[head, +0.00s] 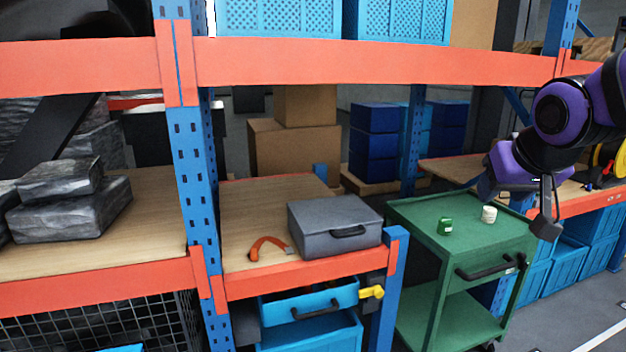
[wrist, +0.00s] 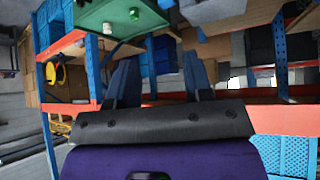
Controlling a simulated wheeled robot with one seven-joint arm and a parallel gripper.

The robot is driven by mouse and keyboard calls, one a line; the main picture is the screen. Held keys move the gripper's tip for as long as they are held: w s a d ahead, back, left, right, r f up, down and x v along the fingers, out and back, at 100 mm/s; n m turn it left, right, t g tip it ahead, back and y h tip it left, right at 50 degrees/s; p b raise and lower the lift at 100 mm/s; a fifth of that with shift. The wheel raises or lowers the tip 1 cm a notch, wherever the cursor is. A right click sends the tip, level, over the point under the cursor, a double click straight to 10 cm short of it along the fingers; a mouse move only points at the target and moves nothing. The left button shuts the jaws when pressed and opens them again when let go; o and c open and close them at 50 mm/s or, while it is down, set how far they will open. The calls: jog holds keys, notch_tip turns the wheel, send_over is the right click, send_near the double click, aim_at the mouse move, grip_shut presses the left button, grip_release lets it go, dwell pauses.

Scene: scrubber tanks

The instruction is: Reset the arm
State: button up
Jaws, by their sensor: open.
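My arm comes in from the right of the head view, in purple and black, bent down over the right side of the green cart (head: 412,213). My gripper (wrist: 160,80) shows in the wrist view with its two dark fingers apart and nothing between them. A small green container (head: 445,226) and a small white container (head: 489,214) stand on the cart top, to the left of the gripper. Both also show on the cart at the top of the wrist view, which looks upside down.
A grey case (head: 312,228) and an orange curved handle-like item (head: 268,245) rest on a wooden shelf left of the cart. An orange beam (head: 370,62) crosses above. Blue crates (head: 560,262) stand at right. Grey floor is open at lower right.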

jog(key=s+f+g, duration=0.1)
jog(key=s+g, duration=0.1)
jog(key=s, duration=1.4)
jog(key=shift+s+d+n+g+y, duration=0.15)
jog(key=shift+n+g+y, duration=0.15)
jog(key=shift+n+y, duration=0.1)
